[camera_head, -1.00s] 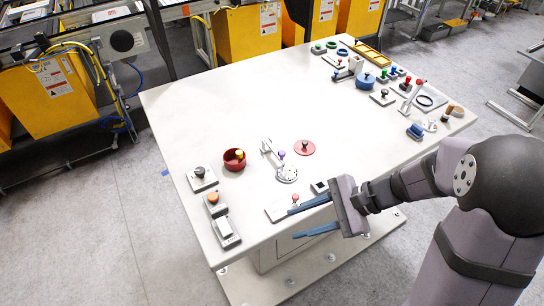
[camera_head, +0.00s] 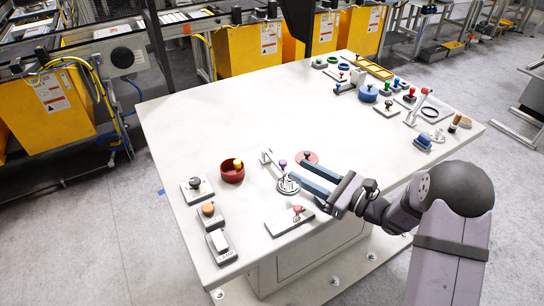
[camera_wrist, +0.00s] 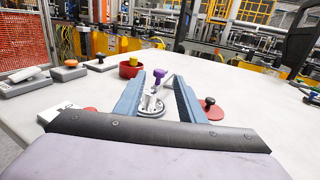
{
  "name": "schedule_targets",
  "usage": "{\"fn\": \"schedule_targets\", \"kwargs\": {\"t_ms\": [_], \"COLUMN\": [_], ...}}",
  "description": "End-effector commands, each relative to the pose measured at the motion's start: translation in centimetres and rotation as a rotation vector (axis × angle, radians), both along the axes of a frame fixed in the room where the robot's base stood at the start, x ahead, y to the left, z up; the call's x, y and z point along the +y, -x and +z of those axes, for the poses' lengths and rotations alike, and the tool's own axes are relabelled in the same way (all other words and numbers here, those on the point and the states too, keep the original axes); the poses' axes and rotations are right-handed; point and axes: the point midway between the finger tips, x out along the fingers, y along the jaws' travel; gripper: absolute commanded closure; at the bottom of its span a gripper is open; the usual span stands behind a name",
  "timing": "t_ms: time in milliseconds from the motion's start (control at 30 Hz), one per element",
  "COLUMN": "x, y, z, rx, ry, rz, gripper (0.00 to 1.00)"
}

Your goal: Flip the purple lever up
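The purple lever (camera_wrist: 159,75) has a purple knob at its tip. It stands on a round grey metal base (camera_wrist: 150,106) on the white table. In the head view the purple knob (camera_head: 283,163) shows just beyond my fingertips. My gripper (camera_head: 299,170) is open, its two blue fingers reaching toward the lever. In the wrist view my gripper (camera_wrist: 158,80) has its fingers spread on either side of the lever, with clear gaps; it is not clearly touching it. Part of the base is hidden by the fingers in the head view.
A red disc with a dark knob (camera_wrist: 209,108) lies right of the fingers. A red bowl (camera_head: 232,171) with a yellow-topped object stands left. Switch blocks (camera_head: 211,216) line the table's left edge. A plate with a red knob (camera_head: 290,219) is near the front edge. The table's middle is clear.

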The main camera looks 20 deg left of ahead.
Motion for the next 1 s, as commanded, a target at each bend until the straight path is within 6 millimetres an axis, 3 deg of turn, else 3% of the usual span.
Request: {"fn": "schedule_targets", "kwargs": {"t_ms": [600, 1000], "x": [8.5, 10.4], "y": [-3.4, -4.2], "z": [0.1, 0.0], "rx": [0.0, 0.0], "ry": [0.002, 0.001], "rz": [0.004, 0.002], "gripper": [0.64, 0.64]}}
